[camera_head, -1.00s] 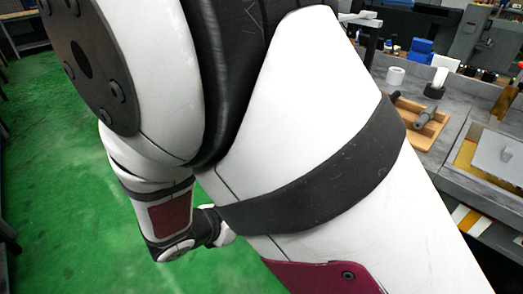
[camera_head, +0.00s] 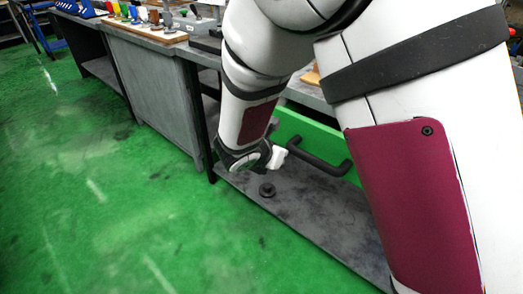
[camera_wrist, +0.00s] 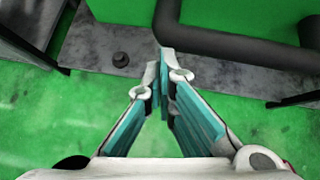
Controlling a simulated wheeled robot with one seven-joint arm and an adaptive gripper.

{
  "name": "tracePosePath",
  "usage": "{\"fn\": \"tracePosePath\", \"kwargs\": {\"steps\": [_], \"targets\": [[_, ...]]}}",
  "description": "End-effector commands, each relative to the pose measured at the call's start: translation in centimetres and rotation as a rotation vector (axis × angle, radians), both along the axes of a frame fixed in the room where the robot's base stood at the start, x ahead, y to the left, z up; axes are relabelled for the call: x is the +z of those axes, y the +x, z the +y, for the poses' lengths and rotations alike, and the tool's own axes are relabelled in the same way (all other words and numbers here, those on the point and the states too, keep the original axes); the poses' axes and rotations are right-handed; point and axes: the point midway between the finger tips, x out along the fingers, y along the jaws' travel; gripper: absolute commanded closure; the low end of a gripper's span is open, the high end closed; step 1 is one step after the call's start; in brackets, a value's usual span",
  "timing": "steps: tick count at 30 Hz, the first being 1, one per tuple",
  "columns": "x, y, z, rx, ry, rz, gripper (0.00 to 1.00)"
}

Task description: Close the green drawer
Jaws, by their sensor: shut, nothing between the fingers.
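The green drawer (camera_head: 312,133) shows its front under the grey bench, partly hidden by my arm. Its black bar handle (camera_head: 325,163) sticks out from the front. I cannot tell how far the drawer is open. In the wrist view, the green front (camera_wrist: 250,18) fills the top and the handle (camera_wrist: 235,48) crosses below it. My gripper (camera_wrist: 165,62) is shut and empty, its fingertips at the handle's left bend in that view. I cannot tell whether they touch it. In the head view my gripper (camera_head: 280,157) is just left of the handle.
A grey low shelf (camera_head: 325,215) with a small black round piece (camera_head: 267,191) lies below the drawer. Grey benches (camera_head: 160,95) with tools stand at the back left. The green floor (camera_head: 130,220) at left is clear.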

Motion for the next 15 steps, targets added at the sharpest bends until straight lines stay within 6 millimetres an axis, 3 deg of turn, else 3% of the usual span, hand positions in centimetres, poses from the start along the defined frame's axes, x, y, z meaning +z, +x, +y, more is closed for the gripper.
{"fn": "tracePosePath", "kwargs": {"steps": [6,15], "targets": [[0.0,3.9,-3.0,-0.003,0.0,-0.003,1.0],[0.0,5.9,-4.6,0.0,0.0,-0.001,1.0]]}}
